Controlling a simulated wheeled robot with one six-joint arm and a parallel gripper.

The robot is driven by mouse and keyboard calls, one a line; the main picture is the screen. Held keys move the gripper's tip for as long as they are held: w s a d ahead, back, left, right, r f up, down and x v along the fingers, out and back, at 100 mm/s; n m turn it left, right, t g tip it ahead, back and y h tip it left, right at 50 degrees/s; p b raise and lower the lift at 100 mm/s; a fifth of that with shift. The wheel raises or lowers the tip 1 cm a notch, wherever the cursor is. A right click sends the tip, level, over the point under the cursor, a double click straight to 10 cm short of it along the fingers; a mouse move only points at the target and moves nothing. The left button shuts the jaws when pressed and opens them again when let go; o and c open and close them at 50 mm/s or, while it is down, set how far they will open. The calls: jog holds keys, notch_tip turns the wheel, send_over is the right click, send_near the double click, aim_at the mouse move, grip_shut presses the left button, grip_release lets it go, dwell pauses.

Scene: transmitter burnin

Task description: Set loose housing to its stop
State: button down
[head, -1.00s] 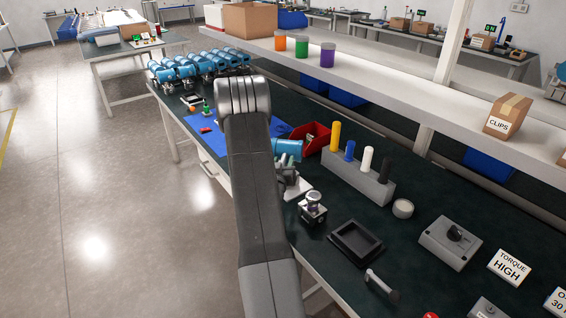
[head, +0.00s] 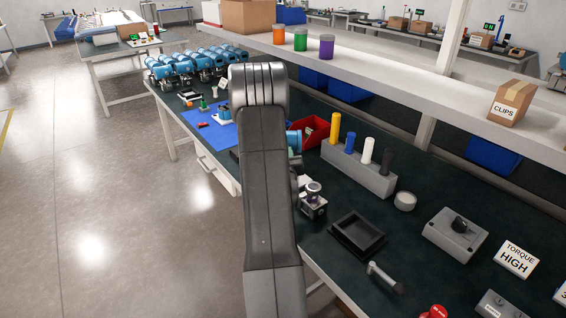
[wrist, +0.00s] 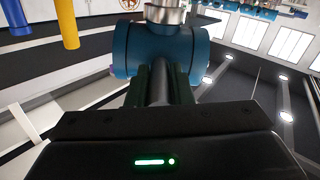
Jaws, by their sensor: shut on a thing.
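The loose housing is a blue cylinder (wrist: 165,52) filling the upper middle of the wrist view, with a silver fitting (wrist: 168,12) at its top. My gripper's (wrist: 160,82) two dark fingers are shut around a grey rod-like part at the near side of the housing. In the head view the blue housing (head: 295,139) shows only at its right end, just right of my arm. My arm hides the rest of it, the gripper and most of its mount. No stop mark can be made out.
A rack with coloured pegs (head: 358,172), a small metal fixture (head: 313,203), a black tray (head: 357,238) and a red bin (head: 316,130) stand close by. Several blue housings (head: 190,66) line the bench's far end. A shelf (head: 400,95) runs along the back.

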jog(key=shift+d+n+y+b, duration=0.3)
jog(key=shift+n+y+b, duration=0.1)
jog(key=shift+y+b, duration=0.35)
jog(key=shift+d+r+y+b, duration=0.1)
jog(key=shift+r+y+b, duration=0.05)
jog(key=shift+y+b, duration=0.15)
jog(key=c, duration=1.3)
grip_release()
jog(key=shift+s, duration=0.2)
jog(key=s+d+b, duration=0.1)
jog(key=s+b, duration=0.2)
jog(key=s, duration=1)
jog(key=shift+s, duration=0.15)
